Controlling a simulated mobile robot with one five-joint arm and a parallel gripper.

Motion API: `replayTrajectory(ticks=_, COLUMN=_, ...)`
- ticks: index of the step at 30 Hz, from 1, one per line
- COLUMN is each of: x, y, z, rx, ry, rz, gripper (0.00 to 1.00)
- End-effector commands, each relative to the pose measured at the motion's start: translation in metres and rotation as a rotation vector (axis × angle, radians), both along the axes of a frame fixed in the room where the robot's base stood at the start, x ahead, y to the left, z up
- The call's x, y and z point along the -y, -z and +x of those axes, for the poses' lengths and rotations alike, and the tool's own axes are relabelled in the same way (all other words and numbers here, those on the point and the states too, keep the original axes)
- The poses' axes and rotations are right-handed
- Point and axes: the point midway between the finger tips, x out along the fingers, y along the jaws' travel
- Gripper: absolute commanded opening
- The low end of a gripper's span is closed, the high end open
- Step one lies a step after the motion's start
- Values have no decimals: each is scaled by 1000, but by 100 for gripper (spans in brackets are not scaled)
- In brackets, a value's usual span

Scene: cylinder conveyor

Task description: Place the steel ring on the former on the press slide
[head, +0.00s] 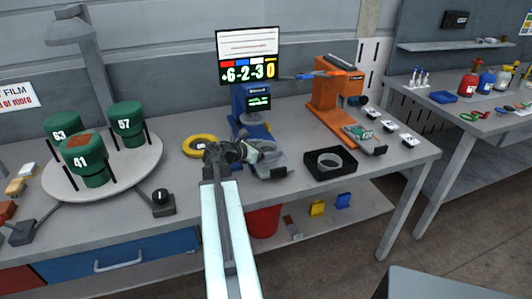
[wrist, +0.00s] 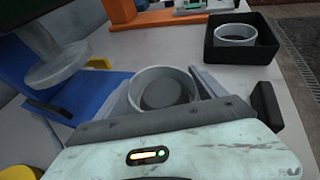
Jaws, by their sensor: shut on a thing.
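A grey steel ring (wrist: 147,75) is between the fingers of my gripper (wrist: 165,95), which is shut on it. A dark grey round surface shows inside the ring; I cannot tell whether it is the top of the former or how far the ring is down around it. In the head view my gripper (head: 243,152) is low at the front of the blue press (head: 240,102), over its slide (head: 272,172), and hides most of the ring. The press's round grey ram (wrist: 58,65) is to the left of the ring in the wrist view.
A black tray (head: 330,176) holding another grey ring (head: 329,160) stands right of the slide. A yellow ring (head: 200,146) lies to the left. An orange press (head: 337,88) stands behind the tray. A turntable (head: 125,178) with green drums is at the left.

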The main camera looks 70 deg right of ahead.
Motion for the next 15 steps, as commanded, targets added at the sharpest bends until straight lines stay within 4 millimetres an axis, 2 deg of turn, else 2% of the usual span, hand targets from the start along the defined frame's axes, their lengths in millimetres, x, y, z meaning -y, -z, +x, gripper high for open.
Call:
replayTrajectory(ticks=6, x=-1, y=3, z=2, rx=0, ry=-2, rz=0, gripper=34)
replayTrajectory(ticks=7, x=-1, y=2, z=2, rx=0, ry=-2, rz=0, gripper=89)
replayTrajectory(ticks=8, x=-1, y=1, z=2, rx=0, ry=-2, rz=0, gripper=97)
replayTrajectory(ticks=9, x=-1, y=1, z=2, rx=0, ry=-2, rz=0, gripper=100)
replayTrajectory(ticks=15, x=-1, y=1, z=1, rx=0, ry=-2, rz=0, gripper=100)
